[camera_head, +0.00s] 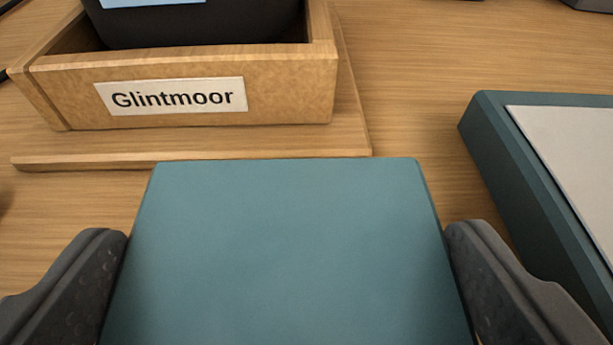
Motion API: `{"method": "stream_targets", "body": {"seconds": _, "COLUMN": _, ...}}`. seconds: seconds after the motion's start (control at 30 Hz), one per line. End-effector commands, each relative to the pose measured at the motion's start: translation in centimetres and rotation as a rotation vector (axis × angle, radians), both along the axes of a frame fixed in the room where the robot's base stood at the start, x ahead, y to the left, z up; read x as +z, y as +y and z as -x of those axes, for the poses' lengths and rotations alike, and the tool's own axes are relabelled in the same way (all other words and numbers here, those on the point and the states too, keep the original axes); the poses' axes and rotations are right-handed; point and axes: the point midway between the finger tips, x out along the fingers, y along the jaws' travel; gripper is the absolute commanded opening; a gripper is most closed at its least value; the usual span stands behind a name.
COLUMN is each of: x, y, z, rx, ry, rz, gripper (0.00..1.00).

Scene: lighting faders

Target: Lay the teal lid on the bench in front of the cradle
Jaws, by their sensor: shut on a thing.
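The teal lid (285,250) fills the lower middle of the view, a flat smooth panel. My gripper (287,275) is shut on it, with one dark finger at its left edge and the other at its right edge. The wooden cradle (290,95), labelled "Glintmoor", stands on a thin wooden base beyond the lid and to the upper left. A black object with a light blue patch sits in the cradle. The lid's far edge overlaps the front of the cradle's base in the picture. I cannot tell how high the lid is above the bench.
A dark teal box with a pale grey top (570,150) stands at the right. Dark objects show at the top right edge.

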Motion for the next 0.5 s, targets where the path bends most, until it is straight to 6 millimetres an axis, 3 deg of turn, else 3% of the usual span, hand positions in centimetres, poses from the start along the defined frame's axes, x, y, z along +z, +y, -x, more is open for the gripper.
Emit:
{"method": "stream_targets", "body": {"seconds": 0.37, "x": -0.3, "y": -0.2, "z": -2.4, "rx": 0.002, "ry": 0.000, "rz": 0.000, "gripper": 0.66}}
{"method": "stream_targets", "body": {"seconds": 0.5, "x": -2.7, "y": -0.1, "z": -2.2, "rx": 0.002, "ry": 0.002, "rz": 0.000, "gripper": 0.66}}
